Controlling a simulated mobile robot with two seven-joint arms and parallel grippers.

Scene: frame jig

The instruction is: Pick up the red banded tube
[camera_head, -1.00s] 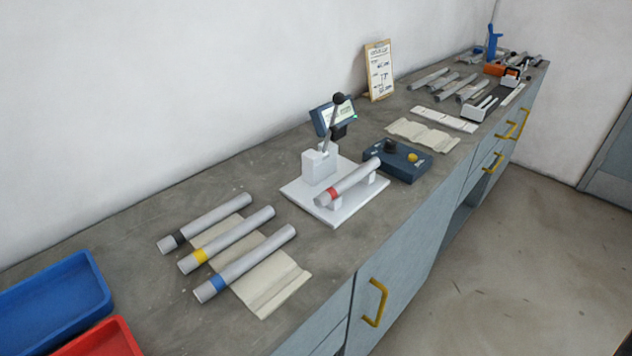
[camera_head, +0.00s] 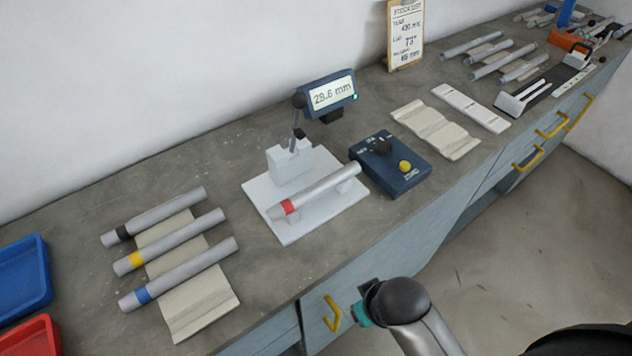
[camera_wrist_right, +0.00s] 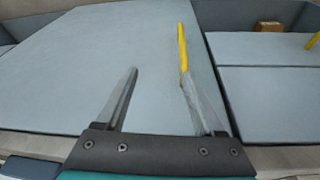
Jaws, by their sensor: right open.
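The red banded tube (camera_head: 317,191) is a grey tube with a red band near its left end. It lies in the rests of a white measuring stand (camera_head: 299,234) on the bench. My right arm comes in at the bottom of the head view, in front of the bench and below its top. In the right wrist view my right gripper (camera_wrist_right: 158,88) is open and empty, facing the cabinet front and a yellow handle (camera_wrist_right: 183,47). The tube is not in the wrist view. My left gripper is in neither view.
Tubes with black, yellow and blue bands (camera_head: 180,272) lie on a cloth at left. Blue (camera_head: 22,286) and red (camera_head: 32,338) trays stand at the left edge. The stand's display (camera_head: 331,96) reads 28.6 mm. A dark control box (camera_head: 397,174) sits close right of the tube.

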